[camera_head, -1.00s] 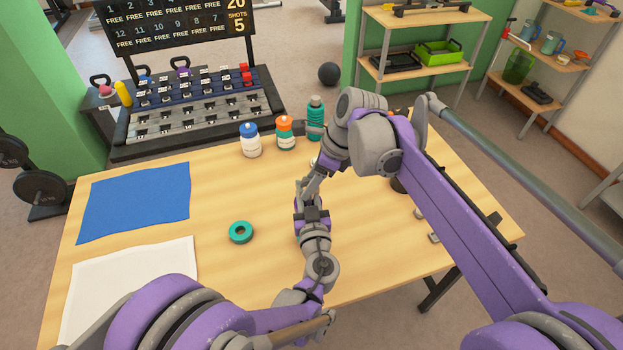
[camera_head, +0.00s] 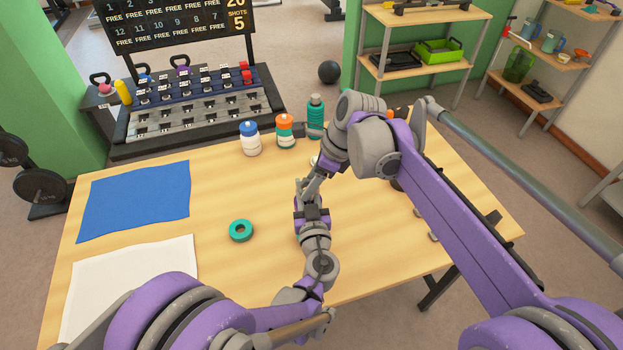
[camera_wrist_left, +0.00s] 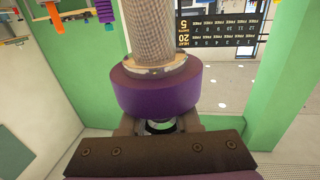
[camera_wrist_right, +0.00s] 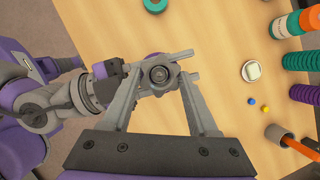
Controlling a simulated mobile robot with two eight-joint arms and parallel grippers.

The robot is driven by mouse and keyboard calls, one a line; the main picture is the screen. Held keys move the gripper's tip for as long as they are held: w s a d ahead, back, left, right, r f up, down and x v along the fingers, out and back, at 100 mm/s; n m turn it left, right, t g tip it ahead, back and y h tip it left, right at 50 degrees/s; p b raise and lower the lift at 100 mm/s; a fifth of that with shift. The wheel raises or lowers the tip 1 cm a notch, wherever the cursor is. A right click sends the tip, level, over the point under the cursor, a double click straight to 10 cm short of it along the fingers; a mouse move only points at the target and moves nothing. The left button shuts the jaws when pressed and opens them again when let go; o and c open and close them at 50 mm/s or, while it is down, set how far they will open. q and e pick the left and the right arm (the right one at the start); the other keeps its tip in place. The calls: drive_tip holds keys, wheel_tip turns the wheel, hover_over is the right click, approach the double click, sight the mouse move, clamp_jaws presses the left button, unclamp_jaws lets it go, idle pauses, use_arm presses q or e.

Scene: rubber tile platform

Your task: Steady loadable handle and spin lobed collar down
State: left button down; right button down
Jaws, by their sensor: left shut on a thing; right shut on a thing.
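The loadable handle (camera_wrist_left: 158,35) shows in the left wrist view as a knurled metal bar with a flange and a thick purple disc (camera_wrist_left: 155,92) on it. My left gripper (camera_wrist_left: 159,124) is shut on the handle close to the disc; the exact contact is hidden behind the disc. In the right wrist view a grey round part, apparently the lobed collar (camera_wrist_right: 160,74), is seen end-on between the fingertips of my right gripper (camera_wrist_right: 159,77), which is shut on it. In the head view the left gripper (camera_head: 310,205) and right gripper (camera_head: 314,186) meet above the table, and their fingers hide the handle.
A teal ring (camera_head: 240,230) lies on the wooden table (camera_head: 250,280). A blue mat (camera_head: 135,200) and white mat (camera_head: 130,280) lie at left. Clear table lies around the ring.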

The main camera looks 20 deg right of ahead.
drive_tip(key=shift+f, duration=0.55)
drive_tip(key=shift+r, duration=0.15)
drive_tip(key=shift+r, duration=0.6)
drive_tip(key=shift+f, duration=0.6)
idle(0.8)
drive_tip(key=shift+r, duration=0.6)
drive_tip(key=shift+f, duration=0.8)
idle(0.6)
drive_tip(key=shift+r, duration=0.2)
drive_tip(key=shift+r, duration=0.55)
idle(0.5)
